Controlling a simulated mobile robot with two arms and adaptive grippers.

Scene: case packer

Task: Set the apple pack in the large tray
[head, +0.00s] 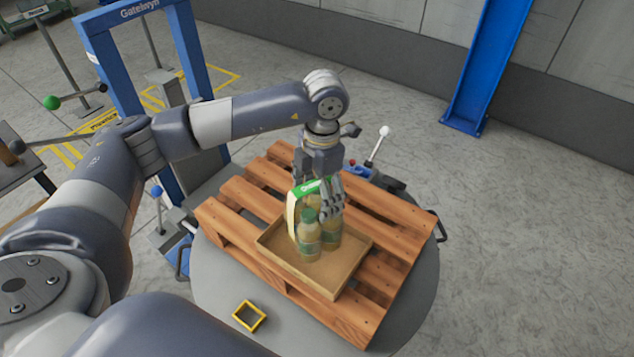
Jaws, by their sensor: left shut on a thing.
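The apple pack (308,241) is a group of bottles with green caps and pale juice under a green and cream carton top. It is upright in the large tray (337,283), a shallow brown tray on the wooden pallet. My left gripper (327,207) comes down from above and is shut on the pack at its right side. The gripper's fingers hide part of the pack. I cannot tell whether the pack's base touches the tray floor. My right gripper is not in view.
The wooden pallet (385,302) lies on a round grey table (215,290). A small yellow square frame (249,316) lies near the table's front edge. A white-knobbed lever (379,145) stands behind the pallet. A blue gate frame (93,60) stands at the back left.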

